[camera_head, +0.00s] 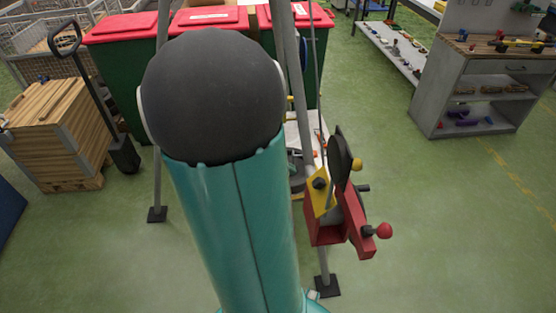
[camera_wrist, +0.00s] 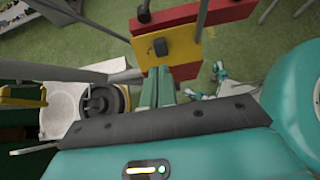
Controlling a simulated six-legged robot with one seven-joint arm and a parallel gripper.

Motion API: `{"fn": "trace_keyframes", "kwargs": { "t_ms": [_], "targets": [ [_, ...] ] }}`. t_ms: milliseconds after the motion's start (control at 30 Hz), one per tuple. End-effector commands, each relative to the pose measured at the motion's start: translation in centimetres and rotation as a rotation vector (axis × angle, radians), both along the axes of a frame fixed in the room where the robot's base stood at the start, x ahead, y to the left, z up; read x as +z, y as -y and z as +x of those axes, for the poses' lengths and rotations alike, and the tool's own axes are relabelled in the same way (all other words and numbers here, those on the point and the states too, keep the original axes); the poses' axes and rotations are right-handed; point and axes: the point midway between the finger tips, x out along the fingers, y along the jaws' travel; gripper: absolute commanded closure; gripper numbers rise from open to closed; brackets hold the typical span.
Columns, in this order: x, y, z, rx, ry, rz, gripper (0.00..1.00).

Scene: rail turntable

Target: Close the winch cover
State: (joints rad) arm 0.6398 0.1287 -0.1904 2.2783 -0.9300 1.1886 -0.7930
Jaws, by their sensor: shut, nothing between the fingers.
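The red winch (camera_head: 325,232) is mounted on a grey post right of my arm in the head view. A yellow plate (camera_head: 326,204) with a black knob sits at its left side and looks like the cover. A red-knobbed crank (camera_head: 384,231) sticks out to the right. In the wrist view the yellow plate (camera_wrist: 183,49) stands just beyond my gripper (camera_wrist: 160,70), with the red winch body (camera_wrist: 185,14) behind it. My gripper's green fingers are together and empty, tips close to the plate's lower edge; I cannot tell if they touch. The head view hides my gripper behind my arm.
Grey posts (camera_head: 299,70) stand beside the winch, one ending in a black foot (camera_head: 327,285). Red-lidded bins (camera_head: 210,18) stand behind, and a wooden crate (camera_head: 60,130) at left. A grey workbench (camera_head: 475,95) stands far right. The green floor at right is clear.

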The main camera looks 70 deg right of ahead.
Motion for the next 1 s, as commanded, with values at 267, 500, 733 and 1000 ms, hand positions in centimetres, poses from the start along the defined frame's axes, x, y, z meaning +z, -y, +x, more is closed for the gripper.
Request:
{"fn": "trace_keyframes", "kwargs": {
  "t_ms": [267,500,733,1000],
  "targets": [
    [-3.4,2.2,-3.8,-0.003,-0.002,0.003,1.00],
    [-4.8,3.2,-5.3,0.000,-0.001,0.001,1.00],
    [-4.8,3.3,-5.4,0.001,0.001,0.001,1.00],
    [-4.7,3.6,-5.9,-0.006,0.051,0.029,1.00]
  ]
}}
